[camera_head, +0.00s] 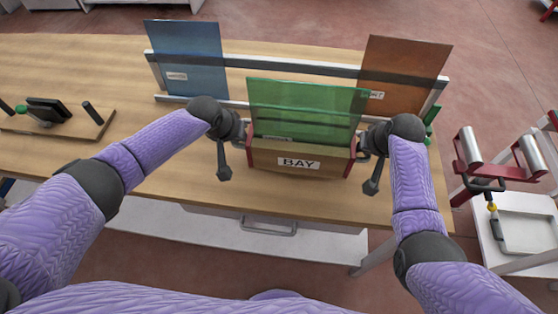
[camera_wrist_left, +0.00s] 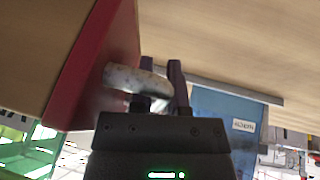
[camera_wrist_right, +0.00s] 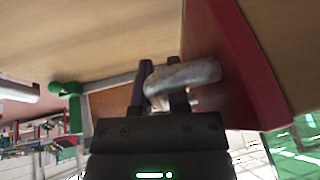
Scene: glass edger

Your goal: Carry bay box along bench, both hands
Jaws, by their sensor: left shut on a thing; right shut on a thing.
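The bay box (camera_head: 270,160) is a wooden box with red ends and a white BAY label, at the middle of the bench (camera_head: 190,180) near its front edge. A green glass pane (camera_head: 305,105) stands upright in it. My left gripper (camera_head: 246,135) is shut on the metal handle at the box's left end; the handle (camera_wrist_left: 135,80) and red end show in the left wrist view. My right gripper (camera_head: 362,145) is shut on the handle at the right end; that handle (camera_wrist_right: 185,78) shows in the right wrist view. I cannot tell whether the box touches the bench.
Behind the box, a metal rack (camera_head: 290,66) holds a blue pane (camera_head: 190,60) at left and an orange pane (camera_head: 405,75) at right. A wooden board with pegs (camera_head: 75,125) lies at the far left. A red stand with rollers (camera_head: 500,165) is at right. Bench left of the box is clear.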

